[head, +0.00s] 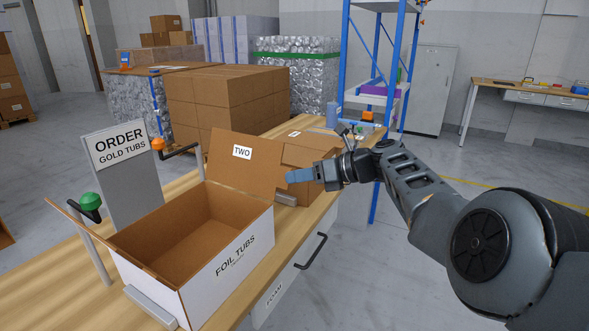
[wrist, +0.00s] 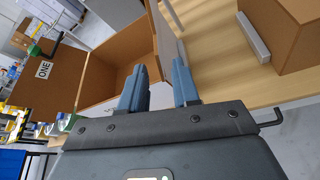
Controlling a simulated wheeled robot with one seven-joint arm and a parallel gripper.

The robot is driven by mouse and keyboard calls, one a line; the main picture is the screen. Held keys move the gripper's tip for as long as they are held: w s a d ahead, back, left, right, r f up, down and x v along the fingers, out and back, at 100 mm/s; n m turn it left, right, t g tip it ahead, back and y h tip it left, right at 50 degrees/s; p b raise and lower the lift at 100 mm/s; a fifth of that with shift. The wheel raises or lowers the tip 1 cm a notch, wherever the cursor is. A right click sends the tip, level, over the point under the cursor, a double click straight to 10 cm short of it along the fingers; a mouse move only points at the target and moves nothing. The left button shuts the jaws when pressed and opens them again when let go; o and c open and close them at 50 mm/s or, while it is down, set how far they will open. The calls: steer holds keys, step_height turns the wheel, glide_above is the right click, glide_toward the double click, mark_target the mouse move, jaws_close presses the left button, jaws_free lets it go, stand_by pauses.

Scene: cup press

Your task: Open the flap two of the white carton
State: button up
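The white carton (head: 228,262) stands on the wooden bench with its top open and its brown inside empty. Flap two (head: 240,168), brown with a "TWO" label, stands raised at the carton's far end. My gripper (head: 291,176) is just right of flap two, fingers pointing left; in the head view I cannot tell whether it touches the flap. In the wrist view my gripper (wrist: 160,88) has its two blue fingers apart, with no clear object held between them. A flap labelled "ONE" (wrist: 32,95) folds outward at the left there.
A grey order sign (head: 122,178) stands behind the carton, with green (head: 89,200) and orange (head: 158,145) knobbed levers nearby. A closed brown carton (head: 305,152) sits beyond flap two. Open floor lies to the right.

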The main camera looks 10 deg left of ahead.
steer(key=shift+p+v, duration=1.65)
steer(key=shift+v, duration=1.15)
